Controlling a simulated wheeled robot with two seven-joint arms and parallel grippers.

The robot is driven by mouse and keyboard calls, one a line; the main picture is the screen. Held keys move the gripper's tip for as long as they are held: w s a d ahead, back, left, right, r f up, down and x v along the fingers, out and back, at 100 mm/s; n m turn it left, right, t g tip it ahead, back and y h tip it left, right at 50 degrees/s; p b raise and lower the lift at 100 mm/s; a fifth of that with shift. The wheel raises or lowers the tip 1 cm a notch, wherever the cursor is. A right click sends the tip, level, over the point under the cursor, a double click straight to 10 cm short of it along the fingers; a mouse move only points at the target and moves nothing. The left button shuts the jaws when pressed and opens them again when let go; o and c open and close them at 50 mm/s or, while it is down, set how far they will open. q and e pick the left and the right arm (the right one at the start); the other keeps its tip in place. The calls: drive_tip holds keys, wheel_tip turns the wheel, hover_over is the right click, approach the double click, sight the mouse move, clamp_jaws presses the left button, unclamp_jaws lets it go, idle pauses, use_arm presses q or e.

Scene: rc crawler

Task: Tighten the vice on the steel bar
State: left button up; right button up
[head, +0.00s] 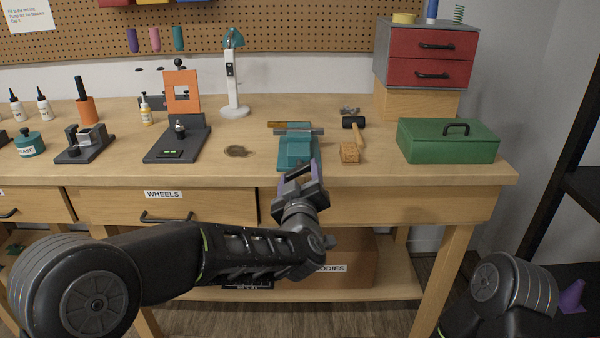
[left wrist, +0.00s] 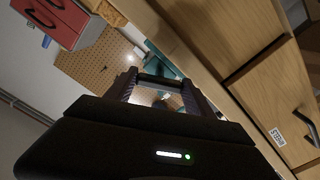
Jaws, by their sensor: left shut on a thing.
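The teal vice (head: 299,152) stands at the front edge of the workbench in the head view. A grey steel bar (head: 314,131) lies crosswise at the vice's jaws; I cannot tell how tightly they grip it. My left gripper (head: 301,176) is at the vice's front, just over the bench edge, and is shut on what looks like the vice handle. In the left wrist view a dark bar (left wrist: 159,79) spans between the fingertips, with the teal vice (left wrist: 160,62) behind it. The gripper hides the handle in the head view. My right gripper is out of view.
A drawer front (head: 161,205) is below the bench edge.

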use_arm(q)
drive_tip(key=shift+f, duration=0.15)
drive_tip(key=o, duration=1.4)
drive_tip(key=s, duration=0.8)
